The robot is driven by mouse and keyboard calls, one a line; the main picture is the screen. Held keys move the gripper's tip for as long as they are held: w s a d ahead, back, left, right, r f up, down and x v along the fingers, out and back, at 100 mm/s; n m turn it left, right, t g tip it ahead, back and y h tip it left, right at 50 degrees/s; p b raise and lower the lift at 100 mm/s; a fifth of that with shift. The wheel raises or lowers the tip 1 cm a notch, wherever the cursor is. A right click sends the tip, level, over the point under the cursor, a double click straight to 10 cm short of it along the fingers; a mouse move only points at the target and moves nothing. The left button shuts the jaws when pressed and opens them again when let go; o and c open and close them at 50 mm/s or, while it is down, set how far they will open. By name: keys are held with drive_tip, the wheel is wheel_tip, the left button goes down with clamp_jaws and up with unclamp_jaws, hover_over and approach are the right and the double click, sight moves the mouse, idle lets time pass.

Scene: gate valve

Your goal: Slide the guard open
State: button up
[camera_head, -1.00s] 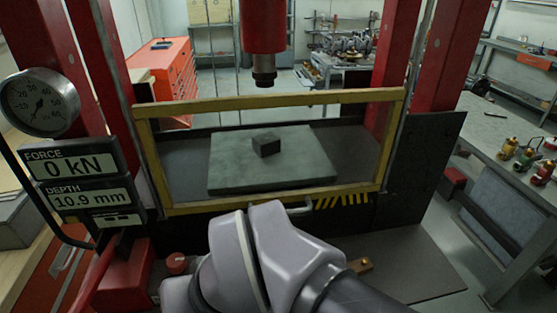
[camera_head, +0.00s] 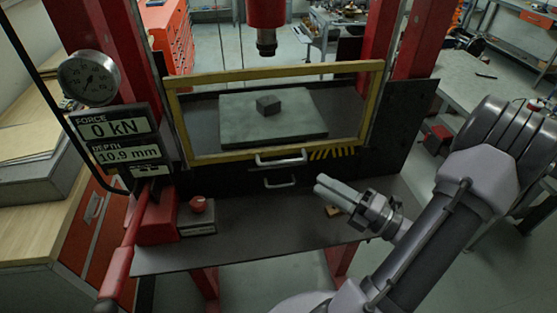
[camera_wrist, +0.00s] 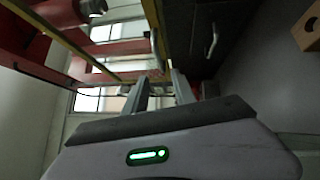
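The guard is a clear panel in a yellow frame (camera_head: 374,110), standing in front of a grey plate (camera_head: 235,133) and a dark block (camera_head: 268,104) under the red press ram (camera_head: 265,20). Its silver handle (camera_head: 281,161) is on the lower rail. A second silver handle (camera_head: 281,184) sits below on a black panel. My gripper (camera_head: 319,185) is right of both handles, apart from them. In the wrist view, my gripper (camera_wrist: 157,80) has its fingers apart with nothing between them. A handle (camera_wrist: 212,40) shows beyond the right finger there.
Red posts (camera_head: 408,45) flank the press. A red button box (camera_head: 197,212) and a red lever (camera_head: 128,240) stand at the left. A small wooden block (camera_head: 334,211) lies on the dark shelf (camera_head: 245,228) behind my gripper. The shelf's middle front is clear.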

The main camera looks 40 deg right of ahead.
sight(281, 162)
drive_tip(key=b+x, duration=0.1)
drive_tip(key=x, duration=1.2)
drive_tip(key=shift+a, duration=0.1)
drive_tip(key=shift+c, duration=0.4)
clamp_jaws()
